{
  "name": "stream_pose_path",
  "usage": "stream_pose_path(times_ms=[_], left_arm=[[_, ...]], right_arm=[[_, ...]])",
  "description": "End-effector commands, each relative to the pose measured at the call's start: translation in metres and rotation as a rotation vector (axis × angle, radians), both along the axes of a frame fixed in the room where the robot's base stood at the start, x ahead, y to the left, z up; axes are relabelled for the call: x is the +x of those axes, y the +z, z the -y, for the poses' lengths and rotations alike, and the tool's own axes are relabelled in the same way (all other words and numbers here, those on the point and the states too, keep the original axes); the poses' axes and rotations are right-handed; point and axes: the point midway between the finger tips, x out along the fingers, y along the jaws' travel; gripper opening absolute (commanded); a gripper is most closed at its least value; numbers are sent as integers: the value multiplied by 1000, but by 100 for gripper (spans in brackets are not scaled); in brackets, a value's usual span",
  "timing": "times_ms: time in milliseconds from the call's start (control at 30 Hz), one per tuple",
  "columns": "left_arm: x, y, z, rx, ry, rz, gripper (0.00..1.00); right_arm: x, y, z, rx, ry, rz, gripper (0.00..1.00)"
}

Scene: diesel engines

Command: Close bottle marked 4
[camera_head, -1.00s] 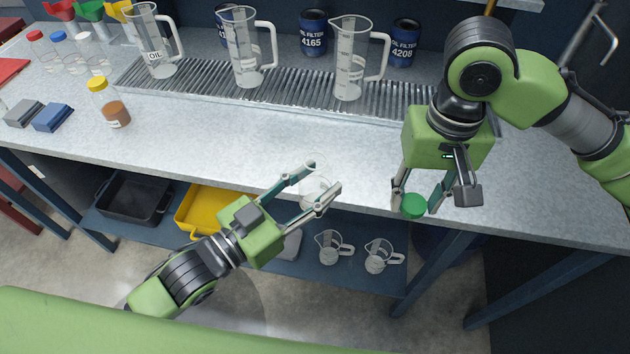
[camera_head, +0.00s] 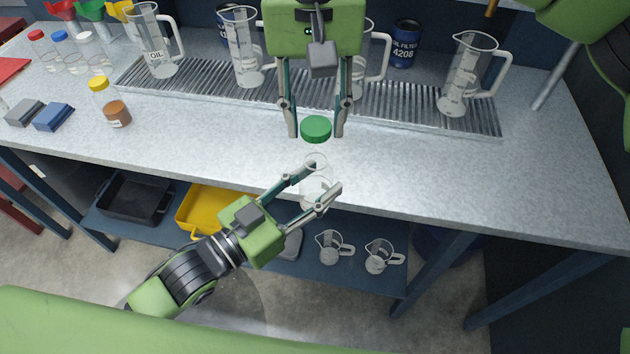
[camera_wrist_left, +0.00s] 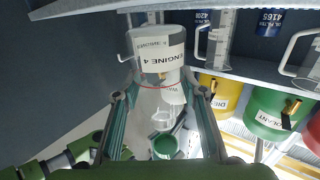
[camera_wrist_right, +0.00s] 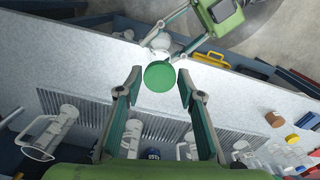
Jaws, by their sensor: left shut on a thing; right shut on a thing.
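The clear bottle (camera_head: 318,192) is upright between the fingers of my left gripper (camera_head: 322,178), in front of the bench edge. Its mouth is uncovered. The left wrist view shows its white label (camera_wrist_left: 160,48) reading "ENGINE 4". My left gripper is shut on this bottle. A green cap (camera_head: 316,128) is between the fingertips of my right gripper (camera_head: 316,133), which is shut on it. In the head view the cap appears just above the bottle's mouth, apart from it. In the right wrist view the cap (camera_wrist_right: 160,76) appears close to the bottle (camera_wrist_right: 164,43), with a gap between.
Clear measuring jugs (camera_head: 470,80) stand on the ribbed drain strip (camera_head: 205,82) behind. A yellow tray (camera_head: 190,215) and small jugs (camera_head: 380,258) are below.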

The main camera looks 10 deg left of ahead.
Motion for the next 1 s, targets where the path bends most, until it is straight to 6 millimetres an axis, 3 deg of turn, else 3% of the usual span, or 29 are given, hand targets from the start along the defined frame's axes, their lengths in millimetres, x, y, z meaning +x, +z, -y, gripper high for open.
stream_pose_path(times_ms=[267,700,1000], left_arm=[[0,0,0,-1,0,1,0],[0,0,0,-1,0,1,0],[0,0,0,-1,0,1,0]], right_arm=[[0,-5,0,1,1,0,29],[0,-40,0,0,0,0,29],[0,-40,0,1,0,0,29]])
